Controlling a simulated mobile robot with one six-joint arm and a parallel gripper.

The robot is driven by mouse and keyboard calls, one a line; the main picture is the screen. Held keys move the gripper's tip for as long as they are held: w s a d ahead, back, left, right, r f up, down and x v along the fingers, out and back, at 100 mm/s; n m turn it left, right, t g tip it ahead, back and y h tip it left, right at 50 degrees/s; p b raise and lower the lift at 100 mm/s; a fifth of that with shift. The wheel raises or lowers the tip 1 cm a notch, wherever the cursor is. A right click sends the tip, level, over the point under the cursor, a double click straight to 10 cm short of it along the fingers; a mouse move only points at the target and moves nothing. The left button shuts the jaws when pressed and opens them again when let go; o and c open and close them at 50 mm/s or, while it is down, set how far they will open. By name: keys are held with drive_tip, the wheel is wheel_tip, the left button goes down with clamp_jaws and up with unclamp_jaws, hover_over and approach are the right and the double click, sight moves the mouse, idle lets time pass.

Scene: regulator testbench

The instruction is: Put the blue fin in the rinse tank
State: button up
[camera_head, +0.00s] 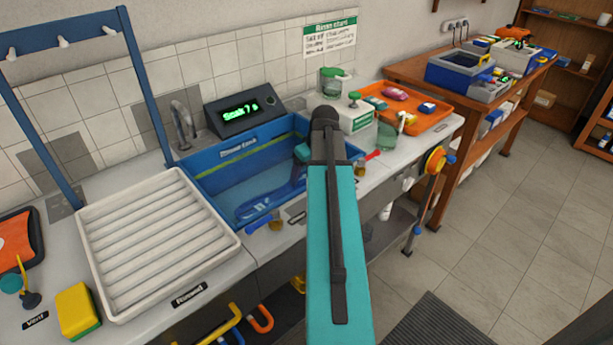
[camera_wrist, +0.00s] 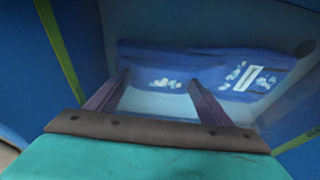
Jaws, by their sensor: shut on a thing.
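The blue fin (camera_head: 268,203) lies low inside the blue rinse tank (camera_head: 203,184) in the head view. In the wrist view the fin (camera_wrist: 220,70) stretches across the tank, with pale markings and a white label at its right part. My gripper (camera_wrist: 160,80) reaches down into the tank, and its two dark fingers meet the fin's near left part. It is shut on the fin. In the head view my arm hides the tank's right side and my fingertips. I cannot tell whether the fin touches the tank floor.
A white ribbed drying tray (camera_head: 232,240) stands left of the tank. A tap (camera_head: 181,122) and a display box (camera_head: 240,112) stand behind it. An orange tray (camera_head: 440,113) with small items is to the right. A yellow sponge (camera_head: 78,311) lies front left.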

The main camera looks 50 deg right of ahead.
drive_tip(key=shift+f, duration=0.5)
drive_tip(key=shift+f, duration=0.15)
drive_tip(key=o, duration=1.9)
drive_tip(key=v, duration=1.2)
